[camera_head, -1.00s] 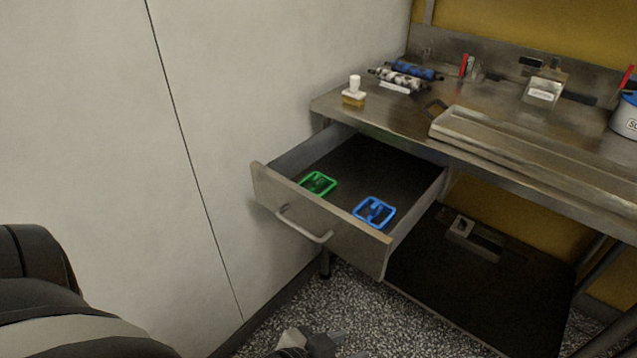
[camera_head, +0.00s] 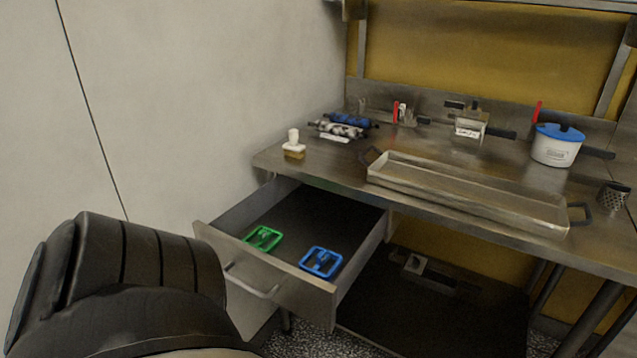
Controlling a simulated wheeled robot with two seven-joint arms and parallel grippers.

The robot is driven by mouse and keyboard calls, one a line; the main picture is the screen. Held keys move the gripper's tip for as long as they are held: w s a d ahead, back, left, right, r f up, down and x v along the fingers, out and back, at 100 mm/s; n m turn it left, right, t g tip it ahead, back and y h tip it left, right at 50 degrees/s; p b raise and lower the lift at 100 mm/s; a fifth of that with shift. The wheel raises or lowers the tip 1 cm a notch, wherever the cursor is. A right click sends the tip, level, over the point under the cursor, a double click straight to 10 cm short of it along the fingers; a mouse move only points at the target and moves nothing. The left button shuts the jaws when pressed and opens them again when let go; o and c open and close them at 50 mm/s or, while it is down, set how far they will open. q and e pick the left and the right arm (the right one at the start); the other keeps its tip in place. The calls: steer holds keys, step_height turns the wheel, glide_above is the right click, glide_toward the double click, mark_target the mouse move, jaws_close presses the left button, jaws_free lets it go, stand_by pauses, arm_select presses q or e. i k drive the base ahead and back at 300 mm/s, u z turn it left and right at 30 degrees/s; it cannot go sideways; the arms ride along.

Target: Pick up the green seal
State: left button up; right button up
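The green seal (camera_head: 263,238) is a flat square frame lying on the floor of the open drawer (camera_head: 277,276), near its left front. A similar blue seal (camera_head: 321,262) lies to its right in the same drawer, apart from it. A bulky dark part of my own arm fills the lower left, left of the drawer front. Neither of my grippers shows in this view.
The steel table (camera_head: 328,171) above the drawer holds a stamp-like brush (camera_head: 294,145), rollers (camera_head: 342,129), a long tray (camera_head: 468,194) and a blue-lidded pot (camera_head: 557,147). A shelf (camera_head: 430,310) lies below. A wall (camera_head: 200,90) stands close on the left.

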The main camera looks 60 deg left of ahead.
mark_target(264, 234)
steer(key=i, duration=0.1)
steer(key=u, duration=1.3)
